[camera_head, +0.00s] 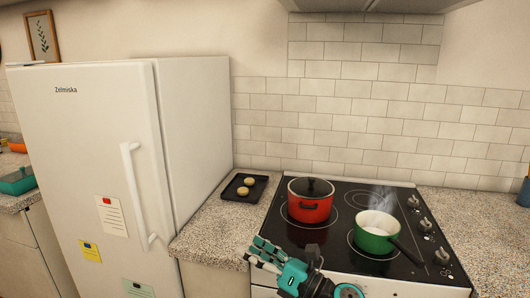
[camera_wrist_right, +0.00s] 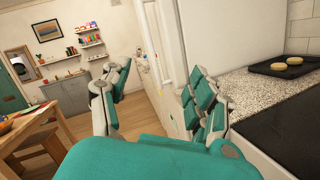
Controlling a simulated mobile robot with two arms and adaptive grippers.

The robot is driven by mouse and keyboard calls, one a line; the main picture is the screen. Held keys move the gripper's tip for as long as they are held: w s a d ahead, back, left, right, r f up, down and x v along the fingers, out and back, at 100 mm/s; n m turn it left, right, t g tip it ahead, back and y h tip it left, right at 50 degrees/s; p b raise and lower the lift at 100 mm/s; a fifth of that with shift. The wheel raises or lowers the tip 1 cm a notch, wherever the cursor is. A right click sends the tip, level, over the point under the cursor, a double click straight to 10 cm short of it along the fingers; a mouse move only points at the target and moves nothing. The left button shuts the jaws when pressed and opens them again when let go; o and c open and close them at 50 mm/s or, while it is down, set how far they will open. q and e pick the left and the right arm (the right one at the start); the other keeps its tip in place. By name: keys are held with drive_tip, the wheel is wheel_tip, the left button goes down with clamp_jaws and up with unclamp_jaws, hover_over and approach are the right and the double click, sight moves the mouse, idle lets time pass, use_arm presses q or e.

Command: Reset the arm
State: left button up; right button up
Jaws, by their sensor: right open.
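My right gripper (camera_head: 263,254) is in the lower middle of the head view, in front of the counter and the stove's front edge. In the right wrist view its fingers (camera_wrist_right: 158,100) are spread apart with nothing between them. It points toward the white fridge and the room beyond. Nothing is held, and it appears apart from the counter. My left gripper does not show in either view.
The stove (camera_head: 335,248) carries a lidded red pot (camera_head: 309,206) and a steaming green saucepan (camera_head: 374,240). A dark tray (camera_head: 233,196) with two round pieces lies on the counter (camera_head: 207,236). The white fridge (camera_head: 95,135) stands left. A wooden table (camera_wrist_right: 35,140) is at the wrist view's left.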

drive_tip(key=s+d+f+m+t+h, duration=0.3)
drive_tip(key=d+f+m+h, duration=0.4)
drive_tip(key=m, duration=0.7)
drive_tip(key=s+d+f+m+t+h, duration=0.2)
drive_tip(key=d+f+m+h, duration=0.3)
drive_tip(key=d+m+h, duration=0.65)
drive_tip(key=s+d+f+m+g+y, duration=0.15)
drive_tip(key=s+f+m+g, duration=0.3)
drive_tip(key=s, duration=0.45)
drive_tip(key=s+d+f+m+g+h, duration=0.15)
drive_tip(key=s+f+m+g, duration=0.3)
drive_tip(key=s, duration=0.45)
drive_tip(key=s+d+f+m+g+y, duration=0.25)
drive_tip(key=s+f+m, duration=0.25)
drive_tip(key=s, duration=0.4)
drive_tip(key=s+f+g+h, duration=0.1)
drive_tip(key=s+f+g, duration=0.15)
drive_tip(key=f, duration=2.65)
drive_tip(key=s+d+f, duration=0.2)
drive_tip(key=s+f, duration=1.1)
drive_tip(key=s, duration=0.3)
drive_tip(key=shift+f+g, duration=0.15)
drive_tip(key=shift+g, duration=0.25)
